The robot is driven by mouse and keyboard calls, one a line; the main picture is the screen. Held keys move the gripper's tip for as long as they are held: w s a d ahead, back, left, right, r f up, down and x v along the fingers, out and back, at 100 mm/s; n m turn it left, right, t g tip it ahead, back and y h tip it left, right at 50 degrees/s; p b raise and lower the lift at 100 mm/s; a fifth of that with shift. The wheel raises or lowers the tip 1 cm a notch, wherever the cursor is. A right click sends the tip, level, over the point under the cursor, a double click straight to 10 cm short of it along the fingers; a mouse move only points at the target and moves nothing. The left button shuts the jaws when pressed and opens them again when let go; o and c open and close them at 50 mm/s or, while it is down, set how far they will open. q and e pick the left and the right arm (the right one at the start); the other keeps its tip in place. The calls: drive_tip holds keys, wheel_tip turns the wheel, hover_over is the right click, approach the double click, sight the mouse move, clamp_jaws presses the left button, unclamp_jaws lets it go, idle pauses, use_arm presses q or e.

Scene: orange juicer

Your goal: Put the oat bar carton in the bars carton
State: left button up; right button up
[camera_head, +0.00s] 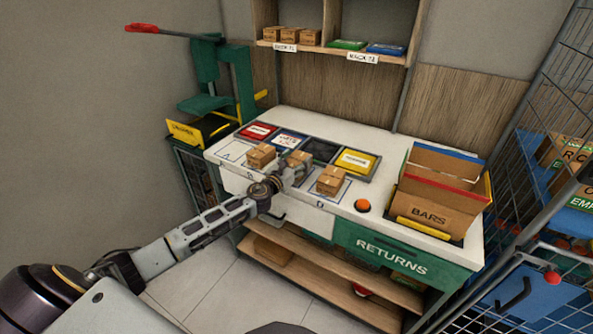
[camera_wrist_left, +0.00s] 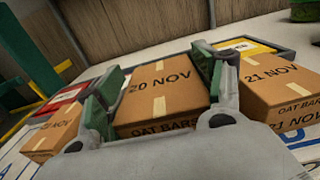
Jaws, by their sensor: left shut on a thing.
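My left gripper (camera_head: 297,168) is over the white counter, shut on the middle oat bar carton (camera_head: 301,156). In the left wrist view this carton (camera_wrist_left: 165,86) sits between the two fingers (camera_wrist_left: 160,92), and its top reads 20 NOV. Two more oat bar cartons flank it: one on the left (camera_head: 261,155) and one on the right (camera_head: 331,180), marked 21 NOV in the left wrist view (camera_wrist_left: 280,88). The large open bars carton (camera_head: 420,202) stands at the counter's right end, labelled BARS. I cannot tell whether the held carton touches the counter. My right gripper is out of view.
Red, white, dark and yellow panels (camera_head: 358,162) line the counter behind the cartons. A wall shelf (camera_head: 340,51) is above, and a wire cage (camera_head: 540,130) is at right.

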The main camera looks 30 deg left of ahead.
use_arm(q)
drive_tip(key=shift+f, duration=0.4)
wheel_tip(320, 180, down, 2)
drive_tip(key=shift+f+b, duration=0.2)
drive_tip(key=shift+b, duration=0.5)
drive_tip(key=shift+f, duration=0.25)
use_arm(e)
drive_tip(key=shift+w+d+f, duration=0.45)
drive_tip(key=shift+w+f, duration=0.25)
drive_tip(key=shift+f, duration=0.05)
use_arm(q)
drive_tip(key=shift+f, duration=0.1)
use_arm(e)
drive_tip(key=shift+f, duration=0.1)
